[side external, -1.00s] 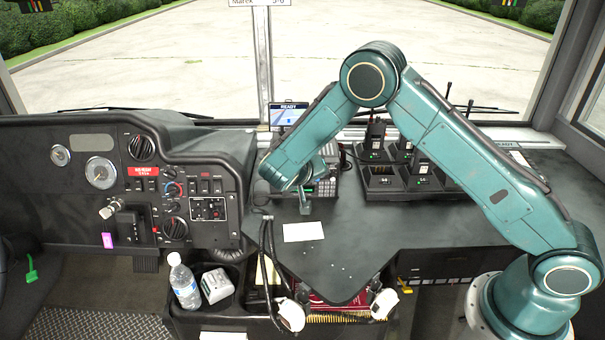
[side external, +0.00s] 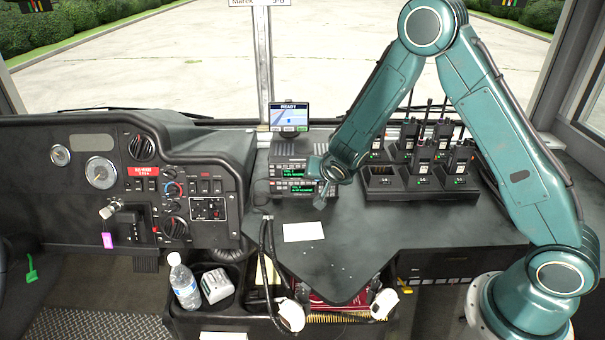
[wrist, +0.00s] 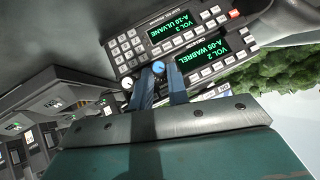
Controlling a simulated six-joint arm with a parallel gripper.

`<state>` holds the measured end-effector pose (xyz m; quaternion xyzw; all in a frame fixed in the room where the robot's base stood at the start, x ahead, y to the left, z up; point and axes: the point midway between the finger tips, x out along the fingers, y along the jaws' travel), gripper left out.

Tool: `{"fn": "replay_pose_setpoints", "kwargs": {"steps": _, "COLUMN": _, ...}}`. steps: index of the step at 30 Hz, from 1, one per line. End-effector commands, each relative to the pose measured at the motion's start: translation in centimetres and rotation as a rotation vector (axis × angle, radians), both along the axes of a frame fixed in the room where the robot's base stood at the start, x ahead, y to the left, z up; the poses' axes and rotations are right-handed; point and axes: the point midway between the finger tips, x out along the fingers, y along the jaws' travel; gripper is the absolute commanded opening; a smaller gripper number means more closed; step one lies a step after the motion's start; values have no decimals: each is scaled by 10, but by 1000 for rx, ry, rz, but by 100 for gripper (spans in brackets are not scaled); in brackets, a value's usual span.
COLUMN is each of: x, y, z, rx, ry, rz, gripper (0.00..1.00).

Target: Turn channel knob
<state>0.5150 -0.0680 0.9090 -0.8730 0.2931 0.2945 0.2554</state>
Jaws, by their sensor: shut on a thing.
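Two stacked dark radios with green displays stand on the dash. The upper one (side external: 291,171) and the lower one (side external: 297,190) are partly covered at the right by my gripper (side external: 322,196). My gripper's fingers (wrist: 160,86) are shut around a blue-faced knob (wrist: 158,67) on the radio fronts. A second pale-rimmed knob (wrist: 127,83) sits beside it. I cannot tell which radio the held knob belongs to, and its marks are hidden.
A small READY screen (side external: 289,115) stands behind the radios. Chargers with several handheld radios (side external: 418,180) stand to the right, close behind my arm. A white card (side external: 303,231) lies on the desk in front. The desk to the right of the card is clear.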

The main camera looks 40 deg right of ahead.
Motion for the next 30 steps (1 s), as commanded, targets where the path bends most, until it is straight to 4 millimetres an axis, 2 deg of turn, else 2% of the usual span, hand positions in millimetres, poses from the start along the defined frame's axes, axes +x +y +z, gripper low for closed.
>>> {"fn": "replay_pose_setpoints", "kwargs": {"steps": 12, "x": -3, "y": -3, "z": -2, "rx": 146, "ry": -148, "rz": 0, "gripper": 0}}
{"fn": "replay_pose_setpoints", "kwargs": {"steps": 28, "x": -3, "y": -3, "z": -2, "rx": 164, "ry": -168, "rz": 2, "gripper": 0}}
{"fn": "replay_pose_setpoints", "kwargs": {"steps": 29, "x": -3, "y": -3, "z": -2, "rx": 164, "ry": -168, "rz": 2, "gripper": 20}}
{"fn": "replay_pose_setpoints", "kwargs": {"steps": 30, "x": -3, "y": -4, "z": -2, "rx": 164, "ry": -168, "rz": 2, "gripper": 26}}
